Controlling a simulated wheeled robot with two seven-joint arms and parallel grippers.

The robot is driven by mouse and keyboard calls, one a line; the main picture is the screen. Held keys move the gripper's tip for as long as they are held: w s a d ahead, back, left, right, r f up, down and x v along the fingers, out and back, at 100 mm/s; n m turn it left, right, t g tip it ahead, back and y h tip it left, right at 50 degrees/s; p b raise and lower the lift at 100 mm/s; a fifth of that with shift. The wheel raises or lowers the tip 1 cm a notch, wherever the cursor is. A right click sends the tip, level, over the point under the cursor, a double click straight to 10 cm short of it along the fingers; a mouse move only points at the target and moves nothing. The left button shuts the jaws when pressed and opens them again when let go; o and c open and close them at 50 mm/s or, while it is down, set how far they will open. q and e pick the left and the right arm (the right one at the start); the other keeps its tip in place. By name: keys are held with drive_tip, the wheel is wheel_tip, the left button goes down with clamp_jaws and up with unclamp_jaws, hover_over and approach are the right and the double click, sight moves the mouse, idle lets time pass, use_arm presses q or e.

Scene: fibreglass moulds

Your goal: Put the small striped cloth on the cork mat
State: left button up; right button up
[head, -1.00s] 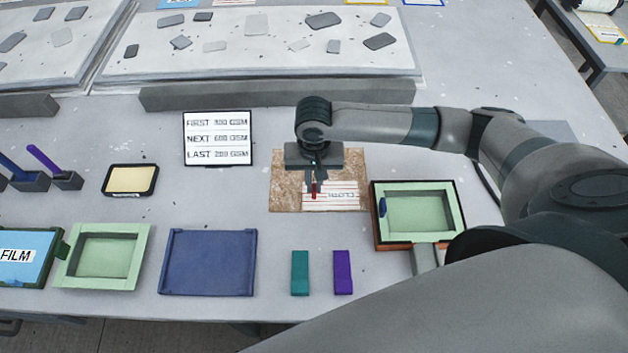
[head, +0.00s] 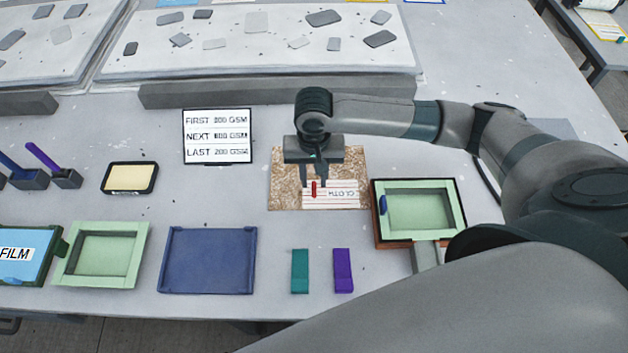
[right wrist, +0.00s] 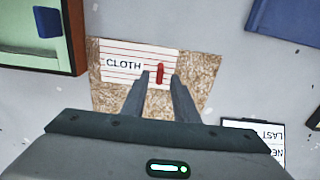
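The small striped cloth (head: 347,203), white with red lines and the word CLOTH, lies flat on the cork mat (head: 284,180), near the mat's front right corner. It also shows in the right wrist view (right wrist: 128,52), with the cork (right wrist: 196,76) showing on its right and below it. A red tab (right wrist: 160,73) stands on the cloth. My right gripper (head: 315,190) is over the cloth, its fingers apart on either side of the tab. A gap shows between the tab and the fingers. My left gripper is out of view.
A green frame on a brown base (head: 459,205) stands close to the mat's right. A sign (head: 218,130) stands behind left. A blue tray (head: 208,262), teal block (head: 300,272) and purple block (head: 343,271) lie in front. A long grey bar (head: 270,94) runs behind.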

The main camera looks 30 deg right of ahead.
wheel_tip(320, 180, up, 10)
drive_tip(key=b, duration=0.2)
drive_tip(key=shift+r, duration=0.2)
idle(0.5)
